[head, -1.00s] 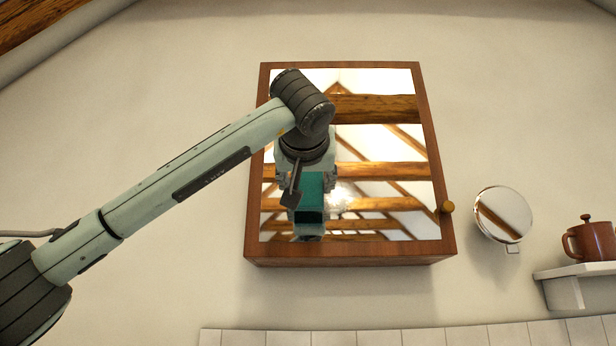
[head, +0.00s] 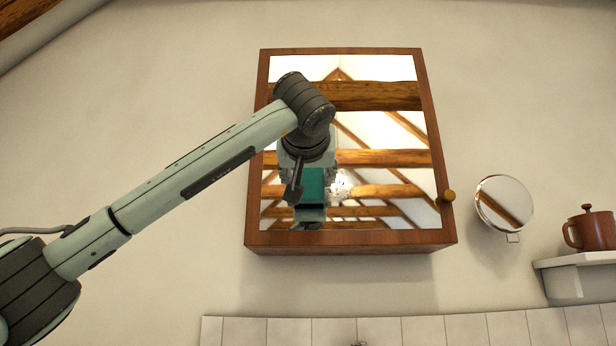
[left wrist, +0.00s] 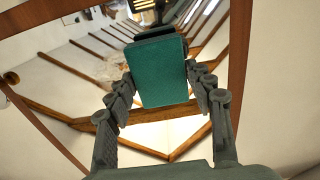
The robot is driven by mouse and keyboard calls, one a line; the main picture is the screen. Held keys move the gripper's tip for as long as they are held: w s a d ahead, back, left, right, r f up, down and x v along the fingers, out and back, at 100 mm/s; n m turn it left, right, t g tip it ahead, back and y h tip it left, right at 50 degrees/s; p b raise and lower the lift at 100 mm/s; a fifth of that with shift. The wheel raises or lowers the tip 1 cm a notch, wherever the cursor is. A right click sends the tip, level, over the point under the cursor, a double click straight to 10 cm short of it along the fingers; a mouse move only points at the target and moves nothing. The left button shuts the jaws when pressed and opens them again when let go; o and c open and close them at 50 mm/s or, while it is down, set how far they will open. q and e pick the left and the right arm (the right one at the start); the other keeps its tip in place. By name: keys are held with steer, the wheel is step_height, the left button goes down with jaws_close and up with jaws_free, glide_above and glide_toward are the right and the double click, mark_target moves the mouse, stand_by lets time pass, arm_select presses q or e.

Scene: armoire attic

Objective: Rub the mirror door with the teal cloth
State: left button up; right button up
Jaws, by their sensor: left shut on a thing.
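The mirror door (head: 385,130) has a brown wooden frame and a round knob (head: 448,195) at its right edge; it looks shut on its wall cabinet. My left gripper (head: 309,180) is in front of the lower left part of the glass, pointing at it. It is shut on the teal cloth (head: 312,193), which looks like a folded pad. In the left wrist view the cloth (left wrist: 160,72) sits between the two fingers, with the glass behind it. I cannot tell whether the cloth touches the glass. My right gripper is not in view.
A round shaving mirror (head: 505,205) is on the wall right of the cabinet. Farther right, a brown lidded mug (head: 590,230) stands on a small white shelf (head: 577,262). White tiles (head: 420,330) run below. Bare wall surrounds the cabinet.

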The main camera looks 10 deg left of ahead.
mark_target(360, 187)
arm_select(q)
steer(key=shift+w+a+p, duration=0.2)
steer(key=shift+w+p, duration=0.55)
steer(key=shift+w, duration=0.25)
steer(key=shift+d, duration=0.1)
steer(key=shift+w+d+r+p, duration=0.15)
steer(key=shift+d+p, duration=0.4)
steer(key=shift+d, duration=0.4)
steer(key=d, duration=0.1)
steer(key=d+p, duration=0.1)
steer(key=shift+w+d+p, duration=0.3)
steer(key=shift+d, duration=0.05)
steer(key=shift+w+d, duration=0.25)
steer(key=shift+d, duration=0.8)
steer(key=shift+w+d, duration=0.2)
steer(key=shift+d, duration=0.65)
steer(key=shift+w+d, duration=0.15)
steer(key=shift+d, duration=0.7)
steer(key=shift+f, duration=0.2)
